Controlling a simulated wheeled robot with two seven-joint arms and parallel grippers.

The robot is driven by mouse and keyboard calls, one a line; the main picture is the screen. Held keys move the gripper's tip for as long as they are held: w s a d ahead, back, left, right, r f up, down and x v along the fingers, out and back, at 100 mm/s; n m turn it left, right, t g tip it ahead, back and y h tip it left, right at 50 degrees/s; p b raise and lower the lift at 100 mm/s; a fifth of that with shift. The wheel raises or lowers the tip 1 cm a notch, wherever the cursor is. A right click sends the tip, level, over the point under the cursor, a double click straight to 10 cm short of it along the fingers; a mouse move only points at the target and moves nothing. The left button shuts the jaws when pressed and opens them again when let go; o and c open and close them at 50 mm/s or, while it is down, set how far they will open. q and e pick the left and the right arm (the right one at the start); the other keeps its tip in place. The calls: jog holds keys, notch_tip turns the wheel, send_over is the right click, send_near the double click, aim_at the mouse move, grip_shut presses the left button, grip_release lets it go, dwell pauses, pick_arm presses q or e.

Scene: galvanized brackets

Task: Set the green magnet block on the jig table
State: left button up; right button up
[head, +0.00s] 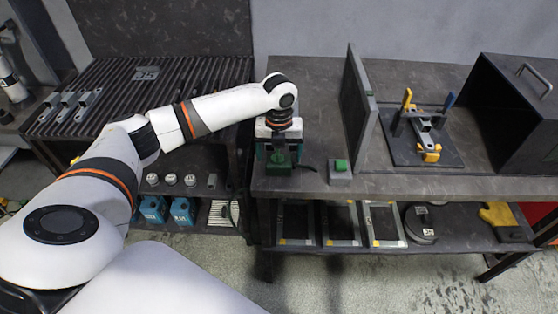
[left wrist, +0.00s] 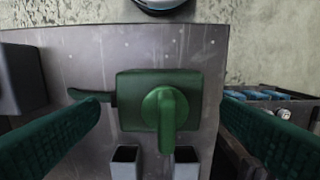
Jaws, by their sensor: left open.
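The green magnet block (head: 279,162), with a round knob and lever on top, is at the front left of the dark metal bench top (head: 310,110). This bench also carries a clamp jig (head: 424,125). My left gripper (head: 278,150) is over the block and points down. In the left wrist view, the block (left wrist: 130,88) lies between the two widely spread teal fingers (left wrist: 160,140), with a clear gap on both sides. The block's underside is hidden. My right gripper is not in view.
A grey box with a green button (head: 340,169) stands just right of the block. An upright dark panel (head: 358,105) divides the bench, and an open dark box (head: 512,105) stands far right. A slatted table (head: 150,90) with several brackets stands left. The bench's front edge is close.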

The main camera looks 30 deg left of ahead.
pick_arm(q)
notch_tip(320, 180, up, 9)
jog(key=shift+f+b, duration=0.2)
jog(key=shift+b, duration=0.2)
